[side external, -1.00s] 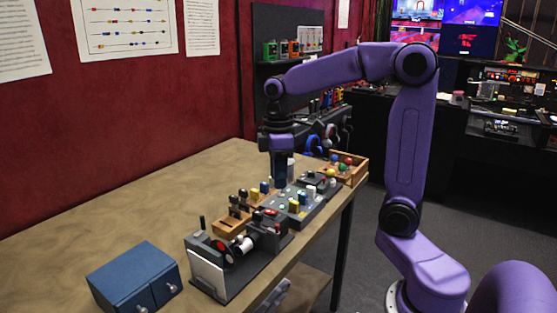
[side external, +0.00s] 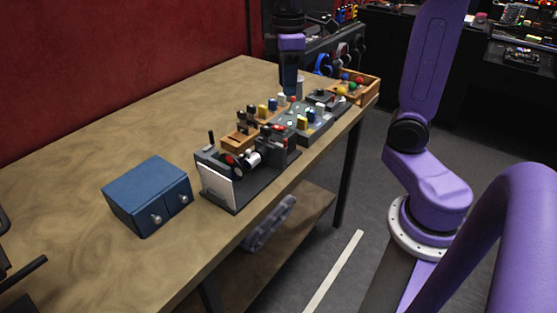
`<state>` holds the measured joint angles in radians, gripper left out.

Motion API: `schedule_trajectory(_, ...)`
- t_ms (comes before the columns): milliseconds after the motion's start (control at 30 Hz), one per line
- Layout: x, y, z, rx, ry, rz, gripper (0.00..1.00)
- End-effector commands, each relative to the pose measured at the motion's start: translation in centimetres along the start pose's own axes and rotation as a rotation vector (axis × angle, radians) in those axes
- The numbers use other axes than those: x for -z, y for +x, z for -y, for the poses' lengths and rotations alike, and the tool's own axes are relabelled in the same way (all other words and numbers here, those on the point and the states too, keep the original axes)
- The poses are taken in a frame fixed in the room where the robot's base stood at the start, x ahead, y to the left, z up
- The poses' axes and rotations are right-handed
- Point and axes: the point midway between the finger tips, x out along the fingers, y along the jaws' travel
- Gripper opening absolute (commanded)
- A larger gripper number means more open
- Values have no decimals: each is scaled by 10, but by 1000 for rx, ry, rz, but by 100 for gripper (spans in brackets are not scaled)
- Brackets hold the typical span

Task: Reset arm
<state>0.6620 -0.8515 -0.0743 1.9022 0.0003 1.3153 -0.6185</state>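My gripper (side external: 289,85) points down above the far part of the table, over the row of small devices. Its fingers are dark and small here, and I cannot tell whether they are open or shut. Below it is a grey panel (side external: 318,133) with yellow, white and blue buttons or pegs on top. No held object can be made out at the fingertips. The gap between the fingertips and the things below is hard to judge.
A blue two-door cabinet (side external: 140,190) stands on the wooden table (side external: 110,145). A dark device with a white plate (side external: 217,186) stands to its right. A wooden box of coloured balls (side external: 366,88) is at the far right edge. The table's left part is mostly clear.

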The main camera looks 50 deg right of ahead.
Motion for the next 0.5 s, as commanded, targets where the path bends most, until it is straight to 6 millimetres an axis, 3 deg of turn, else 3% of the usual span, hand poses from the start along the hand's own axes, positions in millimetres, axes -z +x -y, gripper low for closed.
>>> schedule_trajectory(233,2,27,68,-3,-86,-6,39)
schedule_trajectory(500,-21,58,137,-3,-174,-17,39)
